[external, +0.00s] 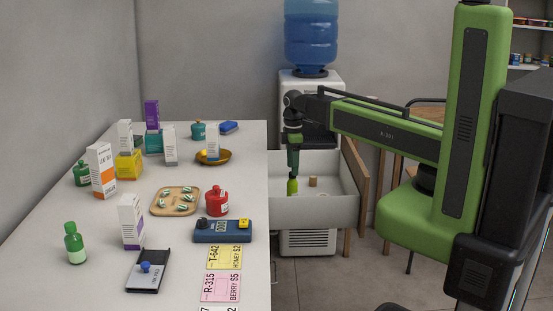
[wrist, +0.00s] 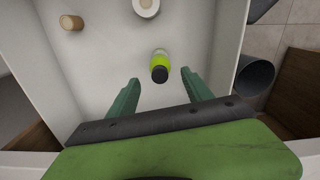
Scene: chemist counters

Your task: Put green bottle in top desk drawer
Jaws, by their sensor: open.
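The desk drawer (external: 315,213) is pulled open, white inside. A bright green bottle with a dark cap (wrist: 161,62) is inside it, seen from above in the wrist view; its green body also shows in the external view (external: 292,187). My gripper (wrist: 160,77) is open, its two green fingers apart on either side of the bottle's near end, touching neither side visibly. In the external view my gripper (external: 293,170) points down into the drawer, right above the bottle. Whether the bottle rests on the drawer floor is hard to tell.
A cork-like piece (wrist: 71,22) and a white round item (wrist: 146,6) also lie in the drawer. The counter (external: 180,275) at left holds several boxes and bottles, including another green bottle (external: 75,245). A water cooler (external: 311,88) stands behind. The drawer walls surround my gripper.

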